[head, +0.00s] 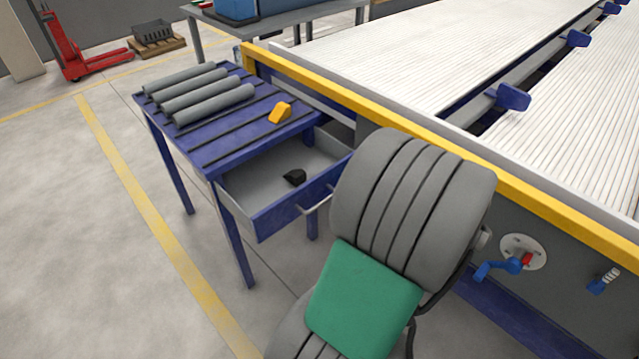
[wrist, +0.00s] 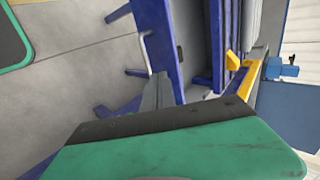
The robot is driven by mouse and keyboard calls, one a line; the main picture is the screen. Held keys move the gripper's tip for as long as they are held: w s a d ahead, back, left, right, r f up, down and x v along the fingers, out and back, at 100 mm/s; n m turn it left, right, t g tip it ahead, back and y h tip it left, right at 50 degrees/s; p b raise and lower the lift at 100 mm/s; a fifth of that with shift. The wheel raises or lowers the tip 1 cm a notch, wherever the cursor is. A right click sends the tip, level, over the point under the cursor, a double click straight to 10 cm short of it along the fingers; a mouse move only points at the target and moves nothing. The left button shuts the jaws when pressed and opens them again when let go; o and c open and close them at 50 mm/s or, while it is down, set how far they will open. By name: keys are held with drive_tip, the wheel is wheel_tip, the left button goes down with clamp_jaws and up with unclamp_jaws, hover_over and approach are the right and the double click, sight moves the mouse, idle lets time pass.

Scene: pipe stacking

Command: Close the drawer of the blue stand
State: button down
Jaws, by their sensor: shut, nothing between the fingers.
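The blue stand (head: 215,145) is left of centre in the head view. Its drawer (head: 262,182) is pulled out, with a grey inside, a blue front and a light bar handle (head: 318,203). A small black object (head: 295,177) lies in the drawer. In the wrist view the drawer's blue front (wrist: 158,35) and its handle (wrist: 147,52) are near the top middle. My gripper (wrist: 158,90) shows there as narrow grey fingers, shut and empty, close to the drawer front by the handle's end. I cannot tell whether they touch. My arm hides the gripper in the head view.
Several grey pipes (head: 205,92) and a yellow object (head: 280,112) lie on the stand's top. A big machine with a yellow edge (head: 420,150) stands close on the right, with a blue crank (head: 500,268). The floor (head: 80,230) at left is open.

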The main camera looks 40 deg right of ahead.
sight(313, 185)
drive_tip(key=x, duration=0.3)
drive_tip(key=w+r+b+x, duration=0.1)
drive_tip(key=x, duration=0.2)
drive_tip(key=b+x, duration=0.1)
drive_tip(key=x, duration=0.2)
drive_tip(key=shift+w+r, duration=0.1)
drive_tip(key=shift+w, duration=0.65)
drive_tip(key=shift+r, duration=0.1)
